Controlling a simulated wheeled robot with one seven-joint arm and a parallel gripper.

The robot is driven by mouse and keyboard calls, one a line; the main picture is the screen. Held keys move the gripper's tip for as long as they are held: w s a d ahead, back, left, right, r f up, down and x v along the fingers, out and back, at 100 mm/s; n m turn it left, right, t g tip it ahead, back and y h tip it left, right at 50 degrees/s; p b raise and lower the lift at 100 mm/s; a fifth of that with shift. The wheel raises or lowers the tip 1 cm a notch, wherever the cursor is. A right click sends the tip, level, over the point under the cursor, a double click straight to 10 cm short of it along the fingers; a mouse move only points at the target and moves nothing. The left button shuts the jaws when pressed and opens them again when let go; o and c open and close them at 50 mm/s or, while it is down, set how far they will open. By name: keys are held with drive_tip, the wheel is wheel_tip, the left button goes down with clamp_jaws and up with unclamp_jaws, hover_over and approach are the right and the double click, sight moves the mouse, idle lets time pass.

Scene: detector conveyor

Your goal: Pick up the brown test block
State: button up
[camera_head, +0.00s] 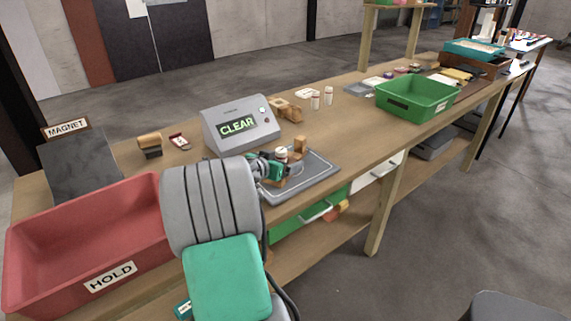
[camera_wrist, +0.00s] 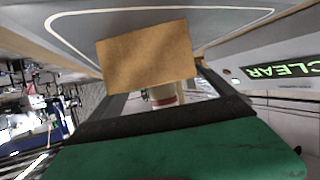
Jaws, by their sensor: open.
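My gripper (camera_head: 280,172) is low over the grey tray (camera_head: 322,178) in front of the detector, its jaws open. In the wrist view, a plain brown block (camera_wrist: 148,56) lies just ahead of my open gripper (camera_wrist: 165,88), close to the fingertips; I cannot tell whether they touch it. In the head view, a brown block (camera_head: 300,145) stands at the tray's far side, and another brown piece shows low by my gripper, partly hidden. A white bottle with a red band (camera_head: 281,154) stands just behind my gripper; it also shows between the fingers in the wrist view (camera_wrist: 163,95).
The grey detector (camera_head: 240,124) reads CLEAR behind the tray. A red HOLD bin (camera_head: 85,235) stands at left and a green bin (camera_head: 418,96) at right. Small wooden blocks (camera_head: 287,110) and white bottles (camera_head: 328,95) stand behind. The bench between tray and green bin is clear.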

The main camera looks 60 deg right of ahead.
drive_tip(key=x, duration=0.2)
drive_tip(key=shift+d+f, duration=0.2)
drive_tip(key=shift+d, duration=0.05)
drive_tip(key=shift+c, duration=0.4)
drive_tip(key=c, duration=1.5)
drive_tip(key=shift+r, duration=0.15)
drive_tip(key=shift+c, duration=1.4)
